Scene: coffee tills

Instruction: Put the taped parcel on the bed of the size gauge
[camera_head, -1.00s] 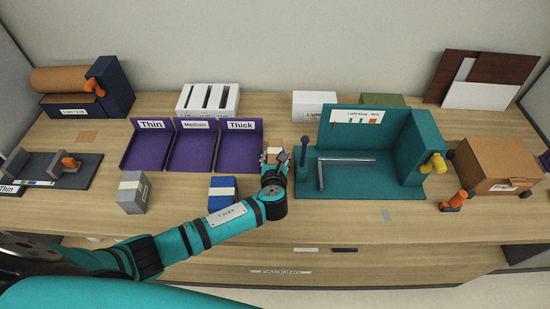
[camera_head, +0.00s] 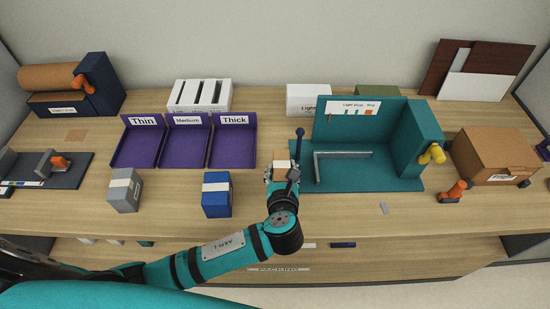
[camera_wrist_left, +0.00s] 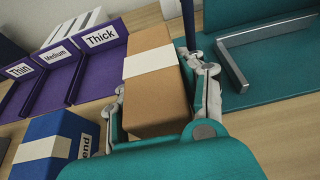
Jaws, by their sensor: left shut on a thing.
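My left gripper (camera_head: 281,172) is shut on a brown parcel with a pale tape band (camera_wrist_left: 158,95), holding it beside the left edge of the teal station. In the head view the parcel (camera_head: 281,156) is small and partly hidden by the gripper. The teal station (camera_head: 340,178) has a flat bed, an L-shaped metal fence, a back board and a block at its right. It looks like the size gauge, but its lettering is too small to be sure. A dark blue post (camera_head: 299,137) stands at the bed's left side, very close to the gripper. My right gripper is not in view.
Three purple trays labelled Thin (camera_head: 139,150), Medium (camera_head: 186,147) and Thick (camera_head: 232,150) stand left of the gripper. A blue box (camera_head: 217,205) and a grey box (camera_head: 124,198) stand in front. An orange-handled device (camera_head: 457,190) and a cardboard box (camera_head: 495,165) stand at right.

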